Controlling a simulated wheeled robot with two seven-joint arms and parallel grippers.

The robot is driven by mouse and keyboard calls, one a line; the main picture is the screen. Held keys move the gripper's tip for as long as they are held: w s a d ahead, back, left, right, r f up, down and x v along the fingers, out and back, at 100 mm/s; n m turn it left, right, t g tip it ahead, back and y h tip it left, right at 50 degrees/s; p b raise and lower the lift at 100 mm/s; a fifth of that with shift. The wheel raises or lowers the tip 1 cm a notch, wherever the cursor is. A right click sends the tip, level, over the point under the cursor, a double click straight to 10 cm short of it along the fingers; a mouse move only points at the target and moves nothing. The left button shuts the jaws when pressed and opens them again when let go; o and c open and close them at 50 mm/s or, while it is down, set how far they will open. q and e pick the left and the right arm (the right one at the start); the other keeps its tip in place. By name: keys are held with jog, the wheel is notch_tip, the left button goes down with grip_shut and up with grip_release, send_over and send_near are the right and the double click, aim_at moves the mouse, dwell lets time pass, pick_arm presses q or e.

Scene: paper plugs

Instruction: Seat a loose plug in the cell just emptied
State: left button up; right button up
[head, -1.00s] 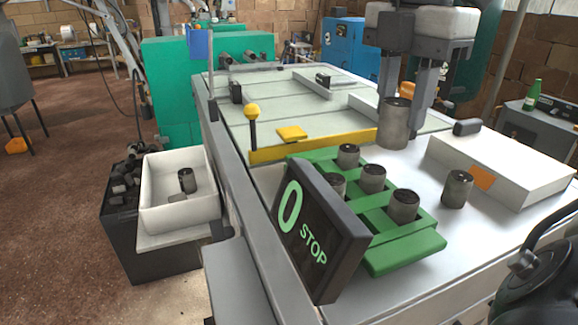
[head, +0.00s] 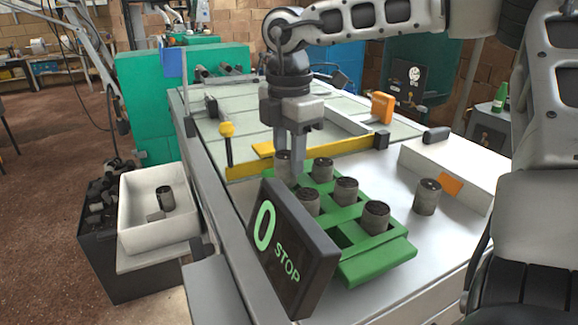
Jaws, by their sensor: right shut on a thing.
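My right gripper (head: 290,172) points down at the back left of the green tray (head: 375,262). It is shut on a dark grey cylindrical plug (head: 283,163), partly hidden by its fingers. I cannot tell whether this plug touches the tray. Other plugs stand in the tray: one at the back (head: 323,170), one in the middle (head: 345,191), one at left (head: 308,203) and one at front right (head: 376,217). A dark open cell (head: 341,237) shows near the front. A loose plug (head: 426,198) stands on the table to the right. My left gripper is out of view.
A black STOP panel (head: 290,250) hides the tray's left front. A yellow bar (head: 340,151) with a yellow-knobbed post (head: 227,130) runs behind the tray. A white box (head: 455,170) is at right. A white bin (head: 130,215) with a plug (head: 165,198) is at left.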

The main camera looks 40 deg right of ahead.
aim_at(289, 170)
jog(key=shift+f, duration=1.55)
jog(key=shift+f, duration=0.1)
jog(key=shift+f+b, duration=0.2)
jog(key=shift+b, duration=0.15)
jog(key=o, duration=1)
jog(key=shift+r, duration=0.15)
notch_tip(289, 170, up, 12)
jog(key=shift+r+p, duration=0.2)
jog(key=shift+p, duration=0.4)
